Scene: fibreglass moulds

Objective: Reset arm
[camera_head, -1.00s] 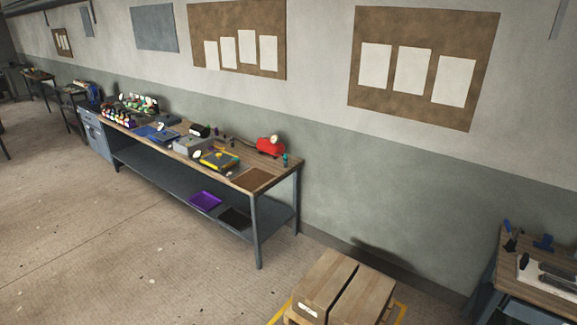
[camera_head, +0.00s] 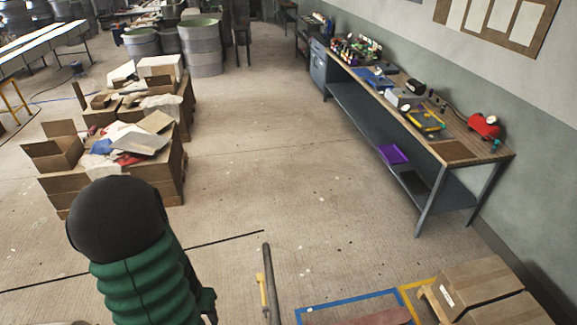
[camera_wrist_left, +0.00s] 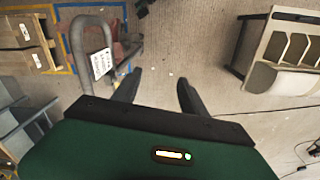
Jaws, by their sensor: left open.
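My left arm (camera_head: 135,250), with a black rounded joint and a green ribbed sleeve, is raised in the lower left of the head view. Only a small dark part near the bottom edge might belong to its gripper there. In the left wrist view, my left gripper (camera_wrist_left: 158,84) is open. Its two dark fingers stand apart with bare concrete floor between them, and it holds nothing. My right arm and gripper are in neither view.
A grey cart handle (camera_wrist_left: 88,38) is left of the fingers. A shelved unit with a white roll (camera_wrist_left: 284,81) is at right. The workbench (camera_head: 455,152) stands along the wall. Cardboard boxes (camera_head: 160,182) stand at left. Open floor (camera_head: 255,160) lies between.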

